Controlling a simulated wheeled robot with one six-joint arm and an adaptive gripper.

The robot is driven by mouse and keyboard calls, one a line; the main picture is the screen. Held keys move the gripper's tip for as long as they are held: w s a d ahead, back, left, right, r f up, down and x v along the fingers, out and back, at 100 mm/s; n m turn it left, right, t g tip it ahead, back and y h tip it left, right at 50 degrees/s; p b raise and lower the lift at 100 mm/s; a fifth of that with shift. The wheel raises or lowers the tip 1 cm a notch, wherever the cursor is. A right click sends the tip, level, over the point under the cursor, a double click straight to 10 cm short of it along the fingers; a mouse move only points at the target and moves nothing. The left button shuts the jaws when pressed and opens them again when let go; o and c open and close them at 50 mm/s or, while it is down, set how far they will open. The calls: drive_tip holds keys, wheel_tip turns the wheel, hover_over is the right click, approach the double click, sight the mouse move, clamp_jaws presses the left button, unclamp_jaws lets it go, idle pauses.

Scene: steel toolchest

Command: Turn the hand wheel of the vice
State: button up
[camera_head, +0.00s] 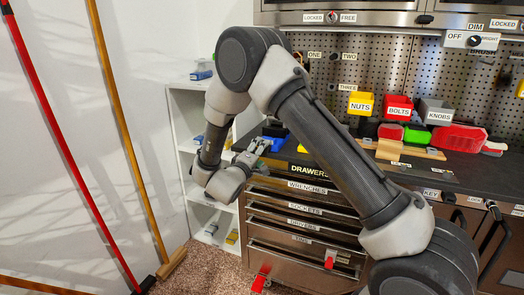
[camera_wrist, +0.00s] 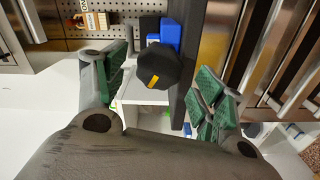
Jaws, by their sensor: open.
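The vice shows in the wrist view as a blue body (camera_wrist: 170,36) behind a dark faceted hand wheel (camera_wrist: 159,66) with a yellow mark on its face. In the head view the blue vice (camera_head: 276,144) sits at the left end of the dark bench top, partly hidden by my arm and gripper. My gripper (camera_head: 259,147) is just left of it. In the wrist view its green-padded fingers (camera_wrist: 164,84) are spread wide and empty, with the wheel seen between them. I cannot tell how far the fingers are from the wheel.
A white shelf (camera_head: 186,128) stands left of the toolchest drawers (camera_head: 300,222). A red pole (camera_head: 62,140) and a wooden-handled broom (camera_head: 128,140) lean on the wall at left.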

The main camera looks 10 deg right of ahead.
drive_tip(key=v, duration=0.8)
drive_tip(key=shift+s, duration=0.2)
drive_tip(key=shift+a, duration=0.1)
idle(0.5)
drive_tip(key=w+d+m, duration=0.2)
drive_tip(key=w+m, duration=0.1)
drive_tip(key=m, duration=0.1)
drive_tip(key=w+d+m, duration=0.2)
drive_tip(key=w+m, duration=0.1)
drive_tip(key=m, duration=0.1)
drive_tip(key=w+d+m, duration=0.2)
drive_tip(key=w+m, duration=0.1)
drive_tip(key=m, duration=0.1)
drive_tip(key=shift+w+d+r, duration=0.2)
drive_tip(key=shift+d, duration=0.1)
drive_tip(key=c, duration=1)
